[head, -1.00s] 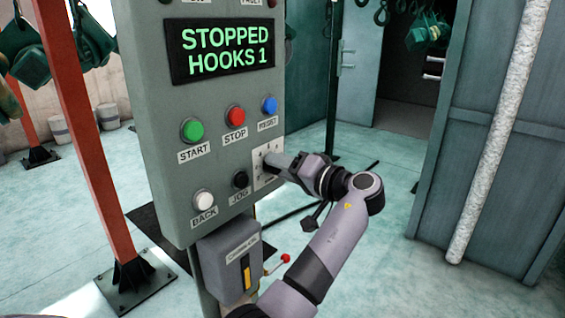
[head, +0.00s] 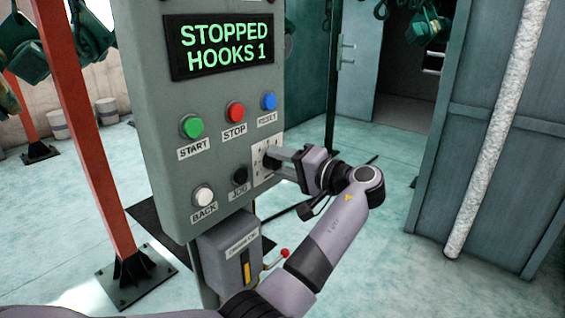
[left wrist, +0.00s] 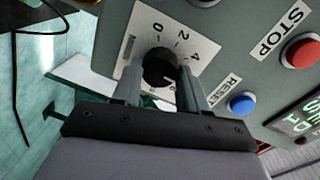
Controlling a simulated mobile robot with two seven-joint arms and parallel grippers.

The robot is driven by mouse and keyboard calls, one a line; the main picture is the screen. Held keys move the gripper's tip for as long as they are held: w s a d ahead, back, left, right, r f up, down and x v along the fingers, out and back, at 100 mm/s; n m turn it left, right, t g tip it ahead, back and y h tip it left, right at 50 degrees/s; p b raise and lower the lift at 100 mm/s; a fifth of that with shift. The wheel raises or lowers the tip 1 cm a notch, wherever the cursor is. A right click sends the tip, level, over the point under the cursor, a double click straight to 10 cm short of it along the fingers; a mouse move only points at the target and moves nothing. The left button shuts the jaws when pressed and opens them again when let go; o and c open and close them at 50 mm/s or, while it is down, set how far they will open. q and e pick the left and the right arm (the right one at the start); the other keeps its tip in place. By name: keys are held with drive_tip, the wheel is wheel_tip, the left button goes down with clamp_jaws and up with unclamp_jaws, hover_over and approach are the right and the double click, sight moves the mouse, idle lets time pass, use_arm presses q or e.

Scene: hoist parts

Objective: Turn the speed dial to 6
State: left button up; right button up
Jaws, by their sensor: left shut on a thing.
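The speed dial is a black round knob (left wrist: 160,67) on a white scale plate (left wrist: 138,35) at the lower right of the grey control panel. In the left wrist view the marks 0, 2 and 4 show; the marks nearer my fingers are partly hidden. I cannot make out which mark the knob points to. My left gripper (left wrist: 160,80) is shut on the knob, one finger on each side. In the head view my left gripper (head: 276,160) reaches the scale plate (head: 262,172) from the right. My right gripper is not in view.
Close to the dial are the blue RESET button (head: 269,101), the red STOP button (head: 236,111) and the black JOG button (head: 240,176). The green START (head: 192,127) and white BACK (head: 203,196) buttons are further left. The display (head: 222,47) reads STOPPED HOOKS 1.

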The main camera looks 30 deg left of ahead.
use_arm(q)
drive_tip(key=o, duration=1.1)
drive_tip(key=shift+c, duration=0.2)
drive_tip(key=d+b, duration=0.2)
drive_tip(key=d, duration=0.5)
drive_tip(key=shift+s+r, duration=0.3)
drive_tip(key=shift+r, duration=0.1)
